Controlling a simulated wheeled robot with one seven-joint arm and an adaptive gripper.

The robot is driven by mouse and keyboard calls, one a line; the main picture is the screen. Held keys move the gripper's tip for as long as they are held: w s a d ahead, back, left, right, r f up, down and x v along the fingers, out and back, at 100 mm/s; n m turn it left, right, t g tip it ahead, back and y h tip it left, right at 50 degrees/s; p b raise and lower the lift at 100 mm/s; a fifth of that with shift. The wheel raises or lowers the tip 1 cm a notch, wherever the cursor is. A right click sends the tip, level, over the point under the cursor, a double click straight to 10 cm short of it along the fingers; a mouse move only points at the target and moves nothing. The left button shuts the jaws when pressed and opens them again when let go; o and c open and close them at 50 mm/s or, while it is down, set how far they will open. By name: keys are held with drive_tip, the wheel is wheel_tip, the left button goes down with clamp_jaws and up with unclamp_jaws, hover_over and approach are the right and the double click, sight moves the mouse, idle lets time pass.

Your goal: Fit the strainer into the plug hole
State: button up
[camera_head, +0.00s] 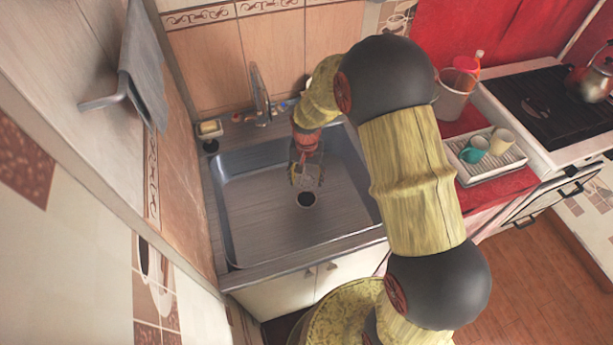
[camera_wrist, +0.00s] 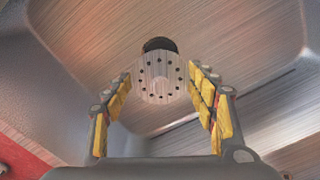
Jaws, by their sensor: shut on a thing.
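The strainer (camera_wrist: 160,80) is a round metal disc with small dark holes, seen between my fingertips in the wrist view. My gripper (camera_wrist: 163,88) has yellow-padded fingers shut on the strainer from both sides. In the head view my gripper (camera_head: 306,176) hangs inside the sink, just behind the plug hole. The plug hole (camera_head: 306,200) is a dark round opening in the sink floor. It also shows in the wrist view (camera_wrist: 160,44), just beyond the strainer's upper edge and partly hidden by it. The strainer looks apart from the hole; its height above the floor is hard to tell.
The metal sink (camera_head: 245,215) has raised walls around my gripper. A tap (camera_head: 261,95) stands at its back rim, with a sponge in a dish (camera_head: 209,129) to the left. A drying tray (camera_head: 487,172) with cups and a bin (camera_head: 455,95) stand on the right.

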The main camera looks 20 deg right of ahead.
drive_tip(key=b, duration=0.4)
hover_over(307, 201)
wheel_tip(307, 201, down, 6)
drive_tip(key=shift+w+r, duration=0.1)
drive_tip(key=shift+f+b, duration=0.7)
drive_tip(key=shift+f, duration=1.15)
drive_tip(key=shift+f, duration=0.9)
idle(1.1)
drive_tip(key=o, duration=1.1)
drive_tip(key=shift+r, duration=0.1)
drive_tip(key=shift+r+p, duration=3)
drive_tip(key=shift+r, duration=0.95)
